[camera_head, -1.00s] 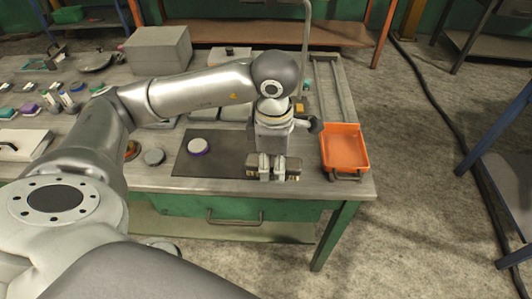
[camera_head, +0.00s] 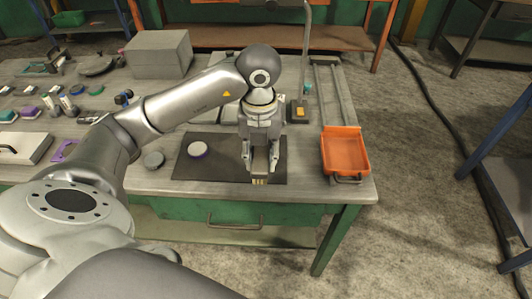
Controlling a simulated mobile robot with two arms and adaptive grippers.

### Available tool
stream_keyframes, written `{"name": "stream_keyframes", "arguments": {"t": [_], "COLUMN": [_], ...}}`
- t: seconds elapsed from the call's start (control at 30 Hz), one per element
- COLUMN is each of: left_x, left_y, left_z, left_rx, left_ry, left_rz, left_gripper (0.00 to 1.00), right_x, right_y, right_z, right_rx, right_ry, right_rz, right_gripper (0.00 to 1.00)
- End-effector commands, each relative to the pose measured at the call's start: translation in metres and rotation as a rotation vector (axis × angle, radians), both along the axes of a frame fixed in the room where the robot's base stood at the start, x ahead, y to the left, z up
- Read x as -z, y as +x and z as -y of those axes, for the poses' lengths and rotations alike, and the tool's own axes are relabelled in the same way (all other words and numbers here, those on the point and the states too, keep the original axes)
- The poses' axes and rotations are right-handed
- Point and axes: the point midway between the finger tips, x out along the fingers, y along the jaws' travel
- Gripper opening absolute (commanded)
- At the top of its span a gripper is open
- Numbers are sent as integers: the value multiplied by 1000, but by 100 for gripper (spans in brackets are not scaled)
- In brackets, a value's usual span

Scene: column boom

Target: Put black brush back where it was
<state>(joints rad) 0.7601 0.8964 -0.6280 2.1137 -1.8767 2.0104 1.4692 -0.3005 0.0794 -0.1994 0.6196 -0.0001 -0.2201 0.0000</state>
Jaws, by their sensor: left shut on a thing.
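My left gripper (camera_head: 260,164) points down over the front right part of the dark mat (camera_head: 220,168) on the workbench. It is shut on a narrow dark thing with a pale lower end, seemingly the black brush (camera_head: 260,180), seen end-on. The fingers hide much of it, and I cannot tell whether it touches the mat. My right gripper is not in view.
A white puck with a purple rim (camera_head: 198,149) lies on the mat, left of the gripper. A grey disc (camera_head: 153,159) lies left of the mat. An orange tray (camera_head: 345,152) is at the bench's right edge. A grey box (camera_head: 158,53) stands at the back.

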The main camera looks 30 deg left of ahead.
Motion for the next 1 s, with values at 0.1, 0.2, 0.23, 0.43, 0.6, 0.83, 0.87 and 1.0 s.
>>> {"name": "stream_keyframes", "arguments": {"t": [0.1,0.2,0.23,0.43,0.6,0.83,0.87,1.0], "left_x": [12,22,25,51,77,91,93,112], "left_y": [22,42,47,80,98,108,110,109], "left_z": [-12,-22,-26,-45,-55,-60,-61,-61], "left_rx": [-6,-5,-4,-1,2,2,2,3], "left_ry": [-3,-3,-3,0,1,1,2,-1], "left_rz": [-5,-5,-6,-8,-4,-3,-3,-7], "left_gripper": [14,14,14,14,14,14,14,14], "right_x": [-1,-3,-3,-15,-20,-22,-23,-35], "right_y": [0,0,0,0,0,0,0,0], "right_z": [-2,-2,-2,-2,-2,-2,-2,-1], "right_rx": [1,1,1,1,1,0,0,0], "right_ry": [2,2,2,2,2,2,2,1], "right_rz": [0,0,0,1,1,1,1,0], "right_gripper": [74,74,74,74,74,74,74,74]}}
